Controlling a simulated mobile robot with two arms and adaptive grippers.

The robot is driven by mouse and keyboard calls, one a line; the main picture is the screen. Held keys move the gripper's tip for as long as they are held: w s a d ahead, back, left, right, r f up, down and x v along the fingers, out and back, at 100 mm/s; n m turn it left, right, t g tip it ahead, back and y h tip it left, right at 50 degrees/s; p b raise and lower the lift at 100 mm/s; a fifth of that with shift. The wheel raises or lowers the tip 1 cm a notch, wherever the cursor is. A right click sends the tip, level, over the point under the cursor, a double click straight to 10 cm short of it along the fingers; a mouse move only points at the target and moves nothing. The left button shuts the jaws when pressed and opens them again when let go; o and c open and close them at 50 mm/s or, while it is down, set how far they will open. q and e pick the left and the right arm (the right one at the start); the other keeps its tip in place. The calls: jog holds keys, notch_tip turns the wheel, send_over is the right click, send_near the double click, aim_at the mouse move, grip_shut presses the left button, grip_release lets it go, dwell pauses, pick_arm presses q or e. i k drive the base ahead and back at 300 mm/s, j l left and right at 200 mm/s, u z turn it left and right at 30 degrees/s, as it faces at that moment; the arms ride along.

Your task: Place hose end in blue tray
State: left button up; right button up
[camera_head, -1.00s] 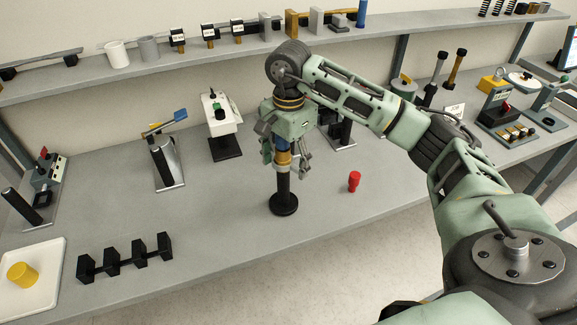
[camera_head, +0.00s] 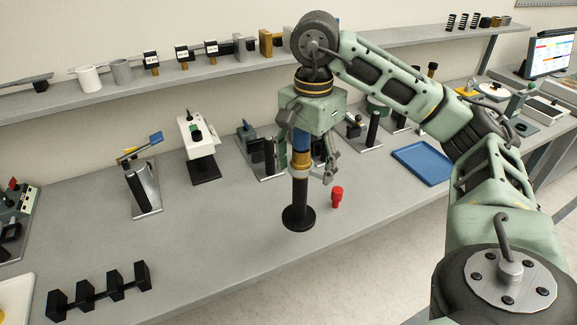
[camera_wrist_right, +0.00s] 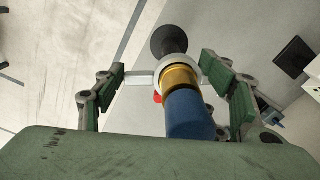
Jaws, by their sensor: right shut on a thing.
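The hose end is a blue cylinder with a gold band (camera_head: 302,162); in the right wrist view its blue body (camera_wrist_right: 188,115) and a grey collar with a side tab show. It is upright over a black post with a round base (camera_head: 299,217); I cannot tell if it still touches the post. My right gripper (camera_head: 306,168) points down around the hose end, shut on it, with a finger on each side in the right wrist view (camera_wrist_right: 172,78). My left gripper is out of view.
A small red object (camera_head: 337,197) stands just right of the post. A black rack (camera_head: 100,292) is at front left. Several fixtures, including a white one (camera_head: 198,145), line the bench's back below a shelf (camera_head: 200,77). Bare bench lies between the post and the rack.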

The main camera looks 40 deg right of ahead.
aim_at(427, 163)
jog(key=l+z, duration=0.15)
jog(key=l, duration=0.4)
jog(key=l+z, duration=0.15)
jog(key=l, duration=0.45)
jog(key=i+l+z, duration=0.15)
jog(key=l, duration=0.4)
jog(key=i+l+z, duration=0.15)
jog(key=l, duration=0.4)
